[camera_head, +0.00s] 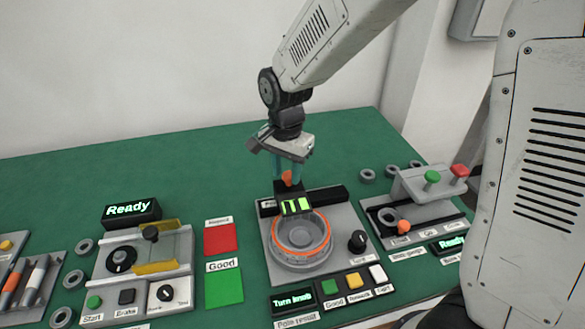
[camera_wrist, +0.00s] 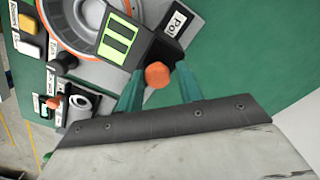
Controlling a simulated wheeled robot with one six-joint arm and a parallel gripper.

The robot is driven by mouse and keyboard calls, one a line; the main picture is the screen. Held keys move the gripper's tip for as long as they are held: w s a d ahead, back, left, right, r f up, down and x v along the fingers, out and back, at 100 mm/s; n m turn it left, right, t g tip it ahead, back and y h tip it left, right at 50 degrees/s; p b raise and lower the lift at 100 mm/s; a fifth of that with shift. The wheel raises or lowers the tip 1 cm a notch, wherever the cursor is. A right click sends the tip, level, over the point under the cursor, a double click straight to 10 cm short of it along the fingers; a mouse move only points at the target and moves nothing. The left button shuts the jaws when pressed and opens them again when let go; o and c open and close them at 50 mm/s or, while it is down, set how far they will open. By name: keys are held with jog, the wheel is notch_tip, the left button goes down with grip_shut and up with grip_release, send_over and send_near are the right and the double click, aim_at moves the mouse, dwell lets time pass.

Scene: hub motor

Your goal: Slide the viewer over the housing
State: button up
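The viewer (camera_head: 295,206) is a black block with lit green bars and an orange knob (camera_head: 288,178). It sits at the back edge of the round grey housing (camera_head: 300,243), which has an orange ring and is mostly uncovered. In the wrist view the viewer (camera_wrist: 117,38) overlaps the edge of the housing (camera_wrist: 92,12). My gripper (camera_head: 287,172) points down at the knob. In the wrist view its two teal fingers (camera_wrist: 160,78) stand apart on either side of the orange knob, with narrow gaps showing. The fingertips' lower contact is not clear.
A black dial (camera_head: 357,241) stands right of the housing, with several coloured buttons (camera_head: 353,281) and a "Turn knob" display (camera_head: 293,300) in front. A fixture with green and red knobs (camera_head: 432,178) is at the right; another fixture (camera_head: 137,262) is at the left.

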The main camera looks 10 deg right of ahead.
jog(key=shift+o, duration=0.9)
jog(key=shift+a, duration=0.2)
jog(key=shift+d, duration=0.2)
jog(key=shift+r, duration=0.35)
notch_tip(320, 180, up, 7)
jog(key=shift+r, duration=0.1)
